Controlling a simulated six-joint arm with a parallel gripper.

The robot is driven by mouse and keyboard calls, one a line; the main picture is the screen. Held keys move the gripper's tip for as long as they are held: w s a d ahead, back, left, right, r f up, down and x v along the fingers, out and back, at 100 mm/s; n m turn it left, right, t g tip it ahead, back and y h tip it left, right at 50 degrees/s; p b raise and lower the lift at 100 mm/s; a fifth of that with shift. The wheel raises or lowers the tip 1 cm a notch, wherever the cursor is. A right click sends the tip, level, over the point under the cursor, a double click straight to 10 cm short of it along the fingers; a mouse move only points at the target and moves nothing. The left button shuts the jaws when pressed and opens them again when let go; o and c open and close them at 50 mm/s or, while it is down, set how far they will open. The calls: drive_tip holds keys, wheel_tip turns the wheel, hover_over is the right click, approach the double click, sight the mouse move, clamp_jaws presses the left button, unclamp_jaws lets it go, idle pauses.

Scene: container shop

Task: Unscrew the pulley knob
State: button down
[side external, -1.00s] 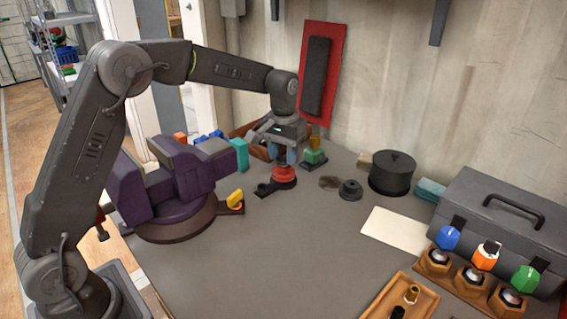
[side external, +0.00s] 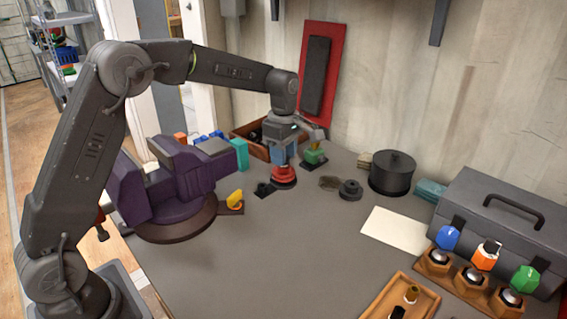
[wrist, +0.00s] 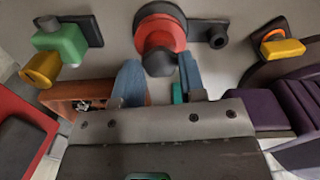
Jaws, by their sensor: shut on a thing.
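The pulley (side external: 284,182) is a red disc on a dark base on the grey bench, with a small dark arm to its left. In the wrist view, the red and black pulley (wrist: 172,33) is at the top centre, with a dark round knob (wrist: 160,64) at its near end. My gripper (side external: 284,165) points down over the pulley, its blue fingers close to the red part. In the wrist view my gripper (wrist: 160,72) has one finger on each side of the knob and is shut on it. The fingers partly hide the knob in the side view.
A green block with a yellow knob (side external: 314,156) stands close to the right. A purple vise (side external: 175,180) and a yellow-handled piece (side external: 235,200) are left. A wooden box (side external: 250,136) is behind. A black pot (side external: 392,176) and grey toolbox (side external: 500,230) stand right.

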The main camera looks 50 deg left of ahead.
drive_tip(key=shift+r, duration=0.15)
drive_tip(key=shift+r, duration=2.6)
